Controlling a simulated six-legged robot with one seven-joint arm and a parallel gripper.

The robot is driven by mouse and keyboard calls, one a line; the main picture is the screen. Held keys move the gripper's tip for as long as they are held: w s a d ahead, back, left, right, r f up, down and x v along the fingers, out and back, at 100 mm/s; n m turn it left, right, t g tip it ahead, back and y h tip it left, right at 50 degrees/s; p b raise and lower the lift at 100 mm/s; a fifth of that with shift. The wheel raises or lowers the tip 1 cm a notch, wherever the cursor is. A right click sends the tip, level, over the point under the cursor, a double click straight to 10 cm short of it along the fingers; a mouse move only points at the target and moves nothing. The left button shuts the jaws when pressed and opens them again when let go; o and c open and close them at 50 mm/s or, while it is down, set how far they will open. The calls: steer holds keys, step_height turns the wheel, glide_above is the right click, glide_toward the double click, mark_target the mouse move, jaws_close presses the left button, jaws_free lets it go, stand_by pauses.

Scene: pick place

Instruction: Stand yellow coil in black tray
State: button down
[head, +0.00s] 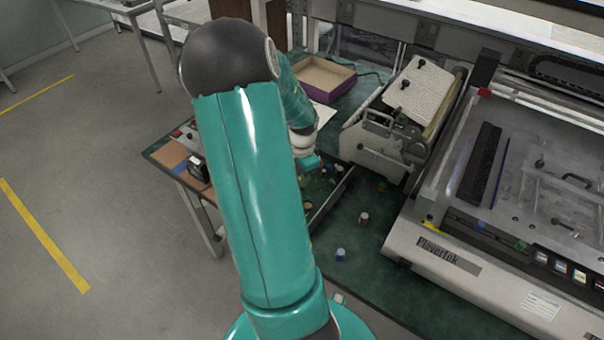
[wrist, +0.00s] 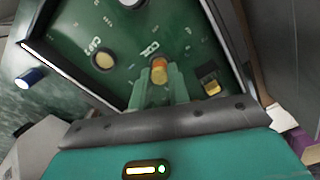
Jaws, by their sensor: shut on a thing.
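My gripper (wrist: 160,90) is shut on the yellow coil (wrist: 159,70), a small orange-yellow cylinder between the fingertips in the wrist view. The coil is over the green floor of the black tray (wrist: 228,42), inside its walls as seen. I cannot tell whether it touches the floor. In the head view the tray's near wall (head: 330,200) shows right of my arm. My arm hides much of the tray there, and the coil cannot be made out.
In the wrist view, a tan-topped round part (wrist: 104,60) and a yellow-and-black part (wrist: 210,87) are in the tray; a blue cylinder (wrist: 31,77) lies outside. In the head view, a brown cylinder (head: 364,218) and a blue-and-white one (head: 340,254) stand near a large machine (head: 470,250).

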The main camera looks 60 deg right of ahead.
steer(key=c, duration=1.3)
jaws_free()
steer(key=c, duration=0.3)
steer(key=shift+r, duration=3.5)
